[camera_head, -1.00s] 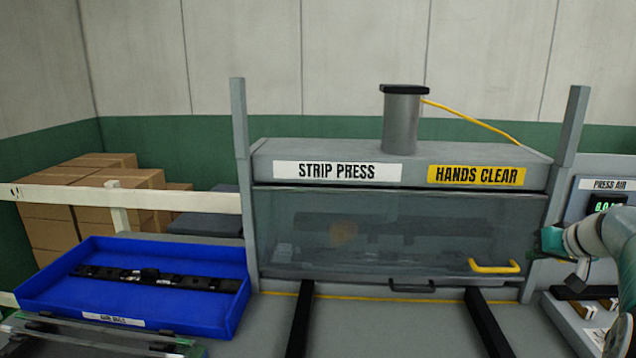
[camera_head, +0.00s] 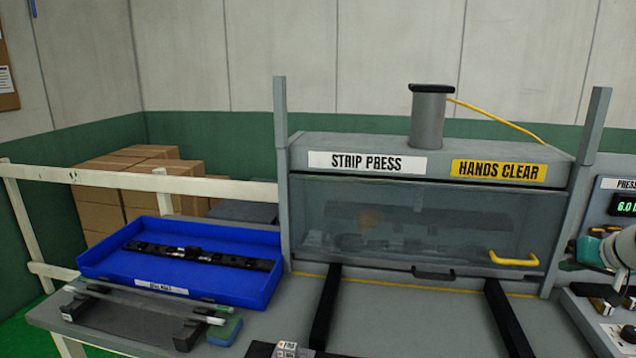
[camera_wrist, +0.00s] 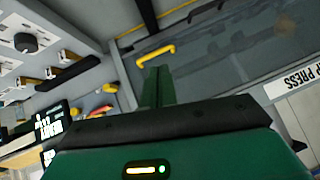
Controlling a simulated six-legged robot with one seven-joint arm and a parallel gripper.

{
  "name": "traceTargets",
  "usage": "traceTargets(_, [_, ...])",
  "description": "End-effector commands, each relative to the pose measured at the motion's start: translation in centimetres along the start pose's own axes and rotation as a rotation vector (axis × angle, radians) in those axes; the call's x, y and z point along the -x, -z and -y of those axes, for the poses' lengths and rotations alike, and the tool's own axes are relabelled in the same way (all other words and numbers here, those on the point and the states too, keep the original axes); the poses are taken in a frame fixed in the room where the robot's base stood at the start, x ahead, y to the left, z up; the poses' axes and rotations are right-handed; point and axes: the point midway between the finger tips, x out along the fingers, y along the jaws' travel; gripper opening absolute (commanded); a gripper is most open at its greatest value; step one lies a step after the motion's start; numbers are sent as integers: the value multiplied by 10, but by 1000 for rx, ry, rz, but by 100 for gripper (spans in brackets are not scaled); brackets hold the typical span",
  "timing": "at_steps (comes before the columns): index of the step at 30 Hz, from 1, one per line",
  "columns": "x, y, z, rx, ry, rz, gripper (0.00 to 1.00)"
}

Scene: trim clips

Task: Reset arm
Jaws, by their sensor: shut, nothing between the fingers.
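My gripper (camera_head: 574,257) is at the right edge of the head view, in front of the press air panel and right of the press door. Its green body fills the bottom of the wrist view, with the fingers (camera_wrist: 157,87) together and nothing between them. The strip press (camera_head: 440,155) stands at the centre with its clear door (camera_head: 400,205) down. The yellow door handle (camera_head: 513,260) is left of my gripper and apart from it; it also shows in the wrist view (camera_wrist: 156,54). Dark parts show dimly behind the door.
A blue tray (camera_head: 110,268) holding a dark strip (camera_head: 200,256) is at the left. A rack with rods (camera_head: 150,305) lies in front of it. Two black rails (camera_head: 326,305) run forward from the press. A press air panel (camera_head: 622,205) stands at the right. The bench between the rails is clear.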

Motion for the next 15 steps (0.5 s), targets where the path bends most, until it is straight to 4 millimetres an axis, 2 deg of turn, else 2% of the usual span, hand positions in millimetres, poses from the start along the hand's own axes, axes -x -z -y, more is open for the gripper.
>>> traceTargets(1, [0, 0, 21, 16, 9, 12, 0])
traceTargets(8, [3, -19, 87, 50, 19, 80, 0])
traceTargets(11, [8, -33, 120, 71, 22, 114, 0])
traceTargets(15, [21, -64, 176, 110, 23, 169, 0])
